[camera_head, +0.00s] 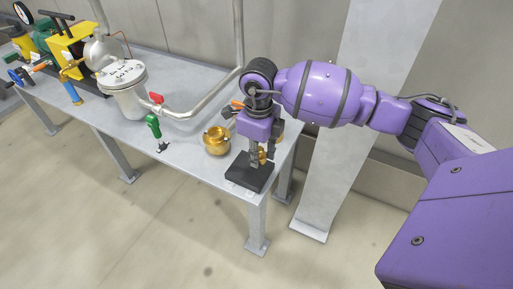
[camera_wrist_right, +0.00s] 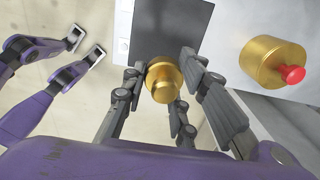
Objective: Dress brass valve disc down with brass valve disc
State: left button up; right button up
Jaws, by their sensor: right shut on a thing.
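A brass valve disc (camera_wrist_right: 163,80) is between the fingers of my right gripper (camera_wrist_right: 165,88), seen from above in the right wrist view as a round piece with a smaller boss. In the head view my right gripper (camera_head: 256,150) points down, shut on this brass piece (camera_head: 262,155), over a black plate (camera_head: 245,179) at the table's front right corner. The fingers partly hide the disc, and I cannot tell whether its underside touches the plate. A brass cup-like body (camera_head: 217,141) stands on the table just left of the plate.
In the wrist view a brass cylinder with a red knob (camera_wrist_right: 275,62) stands right of the fingers. A grey column (camera_head: 350,100) rises right of the table.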

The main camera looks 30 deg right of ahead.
jog(key=shift+w+r, duration=0.1)
jog(key=shift+r, duration=0.55)
jog(key=shift+r+p, duration=0.4)
jog(key=shift+r, duration=0.15)
pick_arm(q)
jog(key=shift+s+a+r, duration=0.2)
jog(key=shift+a+r, duration=0.3)
jog(key=shift+d, duration=0.1)
pick_arm(e)
jog(key=shift+f, duration=0.1)
pick_arm(q)
jog(key=shift+r, duration=0.1)
pick_arm(e)
jog(key=shift+a, duration=0.1)
